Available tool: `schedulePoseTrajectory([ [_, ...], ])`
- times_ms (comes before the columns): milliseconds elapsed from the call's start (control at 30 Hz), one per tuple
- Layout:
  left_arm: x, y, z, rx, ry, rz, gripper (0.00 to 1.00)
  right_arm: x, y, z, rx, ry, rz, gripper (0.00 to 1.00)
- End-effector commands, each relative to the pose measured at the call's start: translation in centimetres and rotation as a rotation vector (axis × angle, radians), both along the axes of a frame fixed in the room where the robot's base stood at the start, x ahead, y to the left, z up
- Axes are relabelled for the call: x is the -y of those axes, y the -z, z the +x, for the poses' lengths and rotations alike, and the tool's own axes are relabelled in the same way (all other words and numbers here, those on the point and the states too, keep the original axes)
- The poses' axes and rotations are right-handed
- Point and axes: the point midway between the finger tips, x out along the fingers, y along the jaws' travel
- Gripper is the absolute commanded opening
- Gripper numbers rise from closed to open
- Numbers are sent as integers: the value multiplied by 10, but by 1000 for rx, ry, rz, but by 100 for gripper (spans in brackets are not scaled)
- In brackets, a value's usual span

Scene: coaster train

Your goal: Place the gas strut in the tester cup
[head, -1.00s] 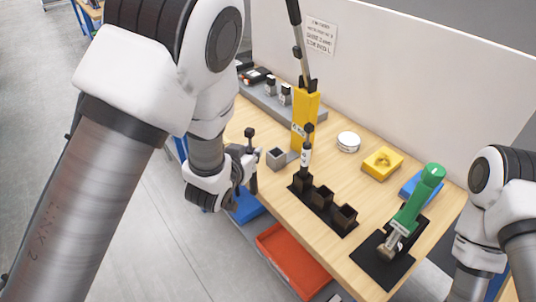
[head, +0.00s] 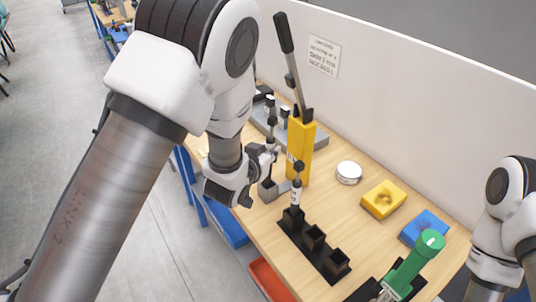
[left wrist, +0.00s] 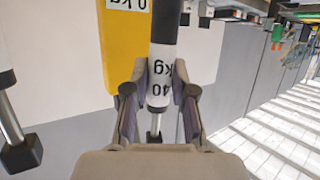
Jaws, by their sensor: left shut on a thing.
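My left gripper (head: 266,155) is shut on a gas strut (head: 271,128), held roughly upright. In the left wrist view the gripper (left wrist: 158,100) grips the strut's white band (left wrist: 162,75), marked 40 kg upside down. The tester's yellow body also shows in the left wrist view (left wrist: 120,50). My right gripper is not in view.
Another strut (head: 296,190) stands in a black rack (head: 318,255) with empty sockets in front of the tester. The tester's black lever (head: 285,35) leans up. A white round tin (head: 348,172), yellow block (head: 383,199) and green-handled tool (head: 420,255) lie to the right.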

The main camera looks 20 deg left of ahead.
Motion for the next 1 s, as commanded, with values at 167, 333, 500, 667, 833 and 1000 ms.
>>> schedulePoseTrajectory([
  [167, -1, 20, -7, -37, -1, 2, 0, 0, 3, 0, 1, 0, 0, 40],
  [333, -1, 20, -7, -37, -2, 3, 48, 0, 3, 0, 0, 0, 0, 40],
  [500, -1, 17, -6, -30, -2, 2, 48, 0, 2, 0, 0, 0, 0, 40],
  [667, -1, 15, -6, -26, -1, 2, 48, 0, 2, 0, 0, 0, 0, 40],
  [833, -3, 10, -20, -24, -1, 3, 48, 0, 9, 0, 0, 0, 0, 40],
  [1000, -7, -3, -55, -23, -1, 5, 48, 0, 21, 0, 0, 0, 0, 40],
])
